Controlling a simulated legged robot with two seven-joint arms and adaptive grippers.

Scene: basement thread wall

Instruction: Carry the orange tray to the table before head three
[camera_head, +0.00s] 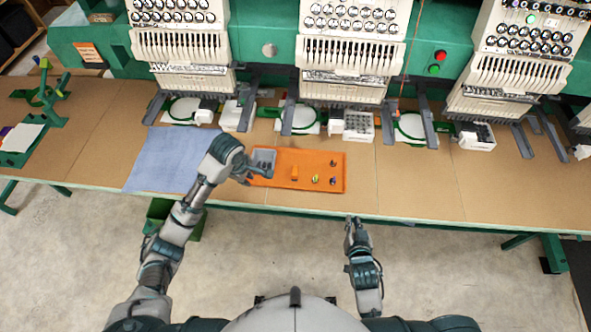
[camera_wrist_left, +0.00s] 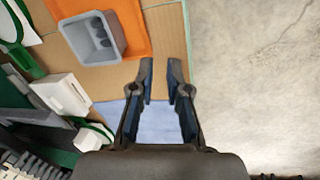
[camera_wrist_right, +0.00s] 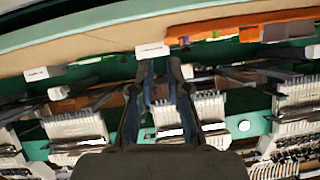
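The orange tray (camera_head: 270,179) lies flat on the brown table in front of the middle embroidery head (camera_head: 350,50). A grey bin (camera_head: 264,156) stands at its left end, with dark round things inside in the left wrist view (camera_wrist_left: 92,42). Small orange, yellow-green and dark items lie on the tray. My left gripper (camera_head: 268,172) is at the tray's left end in the head view; its fingers (camera_wrist_left: 160,64) are apart and empty. My right gripper (camera_head: 352,222) is in front of the table's front edge, right of the tray; its fingers (camera_wrist_right: 160,64) are apart and empty.
A blue cloth (camera_head: 160,160) lies left of the tray. Green hoops (camera_head: 182,109) and white boxes (camera_head: 358,125) line the back below the heads. The brown tabletop right of the tray (camera_head: 420,185) is clear. A green bin (camera_head: 190,222) stands under the table.

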